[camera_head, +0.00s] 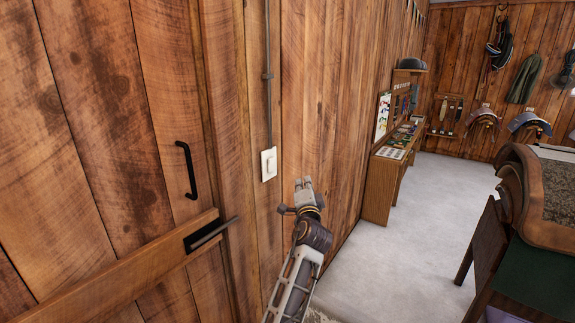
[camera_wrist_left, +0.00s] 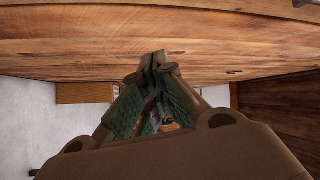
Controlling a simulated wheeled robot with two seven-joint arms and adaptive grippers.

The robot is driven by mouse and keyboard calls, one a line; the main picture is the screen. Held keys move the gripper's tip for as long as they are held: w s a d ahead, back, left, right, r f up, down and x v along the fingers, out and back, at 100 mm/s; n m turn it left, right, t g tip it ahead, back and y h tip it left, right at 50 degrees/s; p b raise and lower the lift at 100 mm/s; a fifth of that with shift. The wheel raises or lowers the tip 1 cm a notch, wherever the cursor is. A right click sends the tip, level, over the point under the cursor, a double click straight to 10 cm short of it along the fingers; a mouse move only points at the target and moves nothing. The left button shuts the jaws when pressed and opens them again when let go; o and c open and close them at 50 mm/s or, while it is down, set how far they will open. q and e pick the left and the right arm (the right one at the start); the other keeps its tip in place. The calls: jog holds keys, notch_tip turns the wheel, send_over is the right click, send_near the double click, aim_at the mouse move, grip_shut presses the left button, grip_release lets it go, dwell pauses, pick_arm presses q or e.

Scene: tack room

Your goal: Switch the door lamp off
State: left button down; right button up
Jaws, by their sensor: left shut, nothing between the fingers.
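A white light switch (camera_head: 268,163) is mounted on the wooden wall, right of the door, at the lower end of a grey conduit. My left gripper (camera_head: 304,184) is a little to the right of the switch and below it, apart from it, pointing up along the wall. It is shut and empty. The left wrist view shows its closed fingers (camera_wrist_left: 158,62) against the wood planks; the switch is not recognisable there. The lamp itself is in neither view. My right gripper is not in view.
The wooden door (camera_head: 110,130) has a black handle (camera_head: 187,170) and a latch bar (camera_head: 212,232) sticking out. A wooden cabinet (camera_head: 380,190) stands along the wall further back. Grey floor (camera_head: 415,240) lies clear between.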

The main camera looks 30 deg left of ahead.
pick_arm(q)
jog(key=a+m+g+y, duration=0.1)
jog(key=s+a+m+g+y, duration=0.1)
jog(key=m, duration=0.1)
jog(key=shift+s+a, duration=0.3)
jog(key=shift+a, duration=0.1)
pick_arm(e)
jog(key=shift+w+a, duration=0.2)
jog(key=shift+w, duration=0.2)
pick_arm(q)
jog(key=shift+w+a, duration=0.1)
jog(key=shift+w, duration=0.05)
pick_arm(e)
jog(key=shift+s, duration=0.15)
